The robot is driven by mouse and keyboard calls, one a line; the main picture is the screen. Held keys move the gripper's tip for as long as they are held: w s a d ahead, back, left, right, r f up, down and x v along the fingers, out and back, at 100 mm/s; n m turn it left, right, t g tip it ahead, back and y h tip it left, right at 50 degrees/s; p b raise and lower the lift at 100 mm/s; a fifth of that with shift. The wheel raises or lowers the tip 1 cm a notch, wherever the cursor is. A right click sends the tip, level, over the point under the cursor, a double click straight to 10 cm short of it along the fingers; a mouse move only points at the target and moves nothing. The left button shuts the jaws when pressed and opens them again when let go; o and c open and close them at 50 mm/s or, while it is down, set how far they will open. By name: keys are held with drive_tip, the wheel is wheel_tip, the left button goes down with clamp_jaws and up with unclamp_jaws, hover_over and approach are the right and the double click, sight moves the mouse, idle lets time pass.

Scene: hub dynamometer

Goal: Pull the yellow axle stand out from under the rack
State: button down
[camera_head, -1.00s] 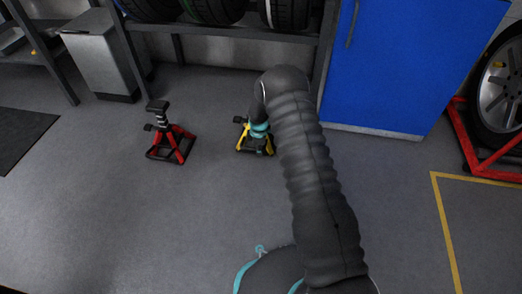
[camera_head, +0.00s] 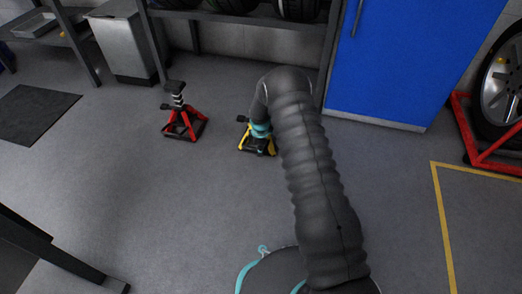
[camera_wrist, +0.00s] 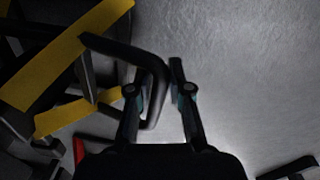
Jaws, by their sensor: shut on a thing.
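The yellow axle stand (camera_head: 243,142) stands on the floor in front of the rack (camera_head: 240,18), partly hidden behind my arm in the head view. In the wrist view its yellow legs (camera_wrist: 65,60) fill the upper left, and a bent black handle (camera_wrist: 155,85) runs from it to my fingers. My gripper (camera_wrist: 160,85) is shut on this black handle.
A red axle stand (camera_head: 184,124) stands to the left. A blue cabinet (camera_head: 395,60) is behind to the right, and a wheel on a red frame (camera_head: 485,148) at the far right. A dark beam (camera_head: 60,255) lies at lower left. The floor between is clear.

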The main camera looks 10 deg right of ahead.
drive_tip(key=shift+s+a, duration=0.2)
drive_tip(key=shift+s, duration=0.35)
drive_tip(key=c, duration=1)
unclamp_jaws()
drive_tip(key=shift+a, duration=0.15)
wheel_tip(320, 180, up, 12)
drive_tip(key=shift+s, duration=0.3)
